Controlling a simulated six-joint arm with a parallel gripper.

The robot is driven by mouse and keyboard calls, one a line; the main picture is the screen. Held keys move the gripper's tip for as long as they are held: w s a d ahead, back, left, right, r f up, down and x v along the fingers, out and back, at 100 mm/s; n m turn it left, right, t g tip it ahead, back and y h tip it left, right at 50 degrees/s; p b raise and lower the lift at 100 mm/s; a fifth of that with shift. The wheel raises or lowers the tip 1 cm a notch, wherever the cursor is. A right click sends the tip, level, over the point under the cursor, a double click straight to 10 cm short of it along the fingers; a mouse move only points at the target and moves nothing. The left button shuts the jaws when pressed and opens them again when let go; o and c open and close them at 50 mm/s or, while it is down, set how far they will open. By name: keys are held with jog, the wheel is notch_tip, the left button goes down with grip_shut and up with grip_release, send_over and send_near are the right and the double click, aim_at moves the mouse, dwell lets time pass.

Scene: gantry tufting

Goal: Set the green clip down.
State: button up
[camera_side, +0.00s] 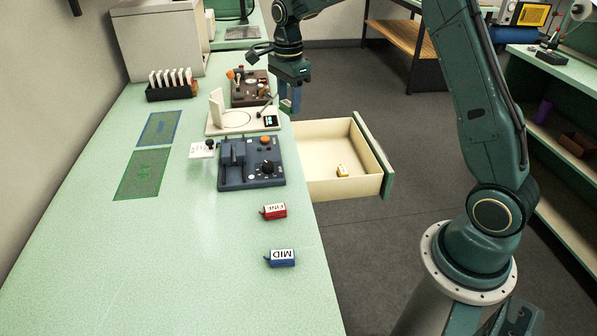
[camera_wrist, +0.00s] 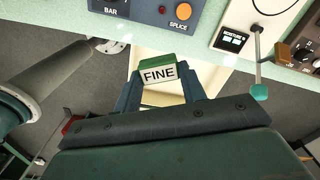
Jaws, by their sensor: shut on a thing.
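The green clip (camera_wrist: 156,58), with a white label reading FINE, is held between the two fingers of my gripper (camera_wrist: 160,82) in the wrist view. In the side view my gripper (camera_side: 289,100) points down at the bench's right edge, near the far end of the open drawer (camera_side: 310,160). The clip is mostly hidden by the fingers there. It is held in the air, with the cream drawer interior (camera_wrist: 145,100) behind it in the wrist view.
A red clip (camera_side: 274,211) and a blue clip (camera_side: 281,258) lie on the green bench (camera_side: 200,270). A dark control box (camera_side: 250,165), a cream scale-like device (camera_side: 232,122) and a brown box (camera_side: 249,90) line the bench edge.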

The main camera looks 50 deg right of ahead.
jog(key=d+f+m, duration=0.3)
jog(key=d, duration=1)
jog(key=m, duration=0.2)
send_over(336, 156)
notch_tip(336, 156, down, 3)
notch_tip(336, 156, down, 16)
jog(key=shift+s+a+r, duration=0.1)
jog(key=shift+r, duration=0.05)
jog(key=shift+f, duration=2.1)
jog(key=shift+f, duration=0.1)
jog(key=o, duration=1)
jog(key=shift+c, duration=0.2)
